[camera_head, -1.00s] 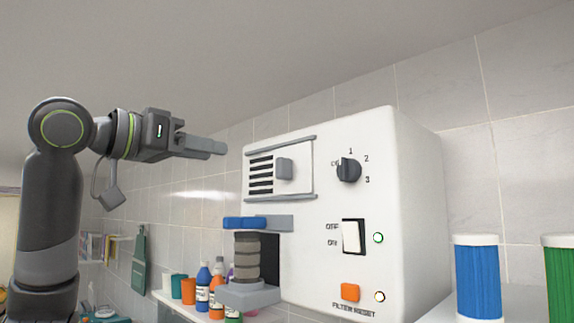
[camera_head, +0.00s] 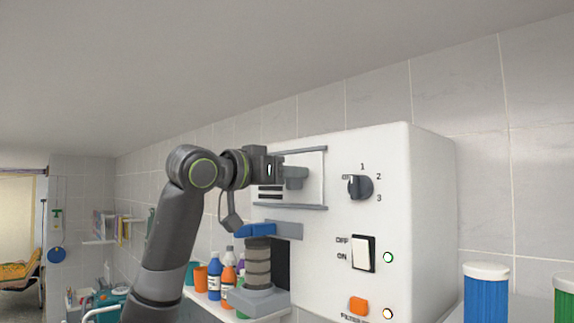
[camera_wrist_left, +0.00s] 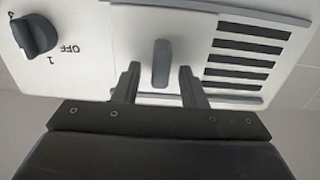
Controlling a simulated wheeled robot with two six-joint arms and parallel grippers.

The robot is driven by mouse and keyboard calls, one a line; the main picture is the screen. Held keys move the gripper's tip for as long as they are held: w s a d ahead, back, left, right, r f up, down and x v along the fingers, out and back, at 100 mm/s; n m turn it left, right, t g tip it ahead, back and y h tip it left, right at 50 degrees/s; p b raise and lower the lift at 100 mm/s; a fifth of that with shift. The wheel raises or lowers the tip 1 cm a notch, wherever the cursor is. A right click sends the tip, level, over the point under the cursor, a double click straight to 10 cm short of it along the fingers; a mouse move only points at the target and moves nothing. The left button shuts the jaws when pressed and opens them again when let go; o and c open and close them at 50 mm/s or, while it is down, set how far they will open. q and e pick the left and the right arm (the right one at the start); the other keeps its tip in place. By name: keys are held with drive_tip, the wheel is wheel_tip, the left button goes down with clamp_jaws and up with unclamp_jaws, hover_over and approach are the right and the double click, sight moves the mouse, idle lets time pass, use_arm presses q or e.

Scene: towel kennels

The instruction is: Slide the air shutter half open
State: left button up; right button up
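The air shutter is a white plate (camera_wrist_left: 133,35) with a raised grey handle (camera_wrist_left: 161,64), set between grey rails on the white machine. In the left wrist view the picture is upside down, and several dark vent slots (camera_wrist_left: 246,55) lie uncovered beside the plate. My left gripper (camera_wrist_left: 158,88) is open, with one finger on each side of the handle and small gaps to both. In the head view the left gripper (camera_head: 290,173) is in front of the shutter and hides much of the handle and some slots. My right gripper is not in view.
The white machine (camera_head: 420,180) also carries a dial (camera_head: 360,187), a rocker switch (camera_head: 363,253) and an orange button (camera_head: 358,305). A blue clamp (camera_head: 255,230) and a ribbed grey canister (camera_head: 257,262) sit just below the shutter. Bottles (camera_head: 215,278) stand behind.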

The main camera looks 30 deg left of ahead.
use_arm(q)
drive_tip(key=shift+w, duration=0.1)
clamp_jaws()
drive_tip(key=shift+a, duration=0.1)
drive_tip(key=a, duration=0.1)
drive_tip(key=w+a, duration=0.1)
drive_tip(key=a, duration=0.2)
drive_tip(key=shift+w+a, duration=0.3)
drive_tip(key=shift+a, duration=0.1)
unclamp_jaws()
drive_tip(key=shift+d, duration=0.2)
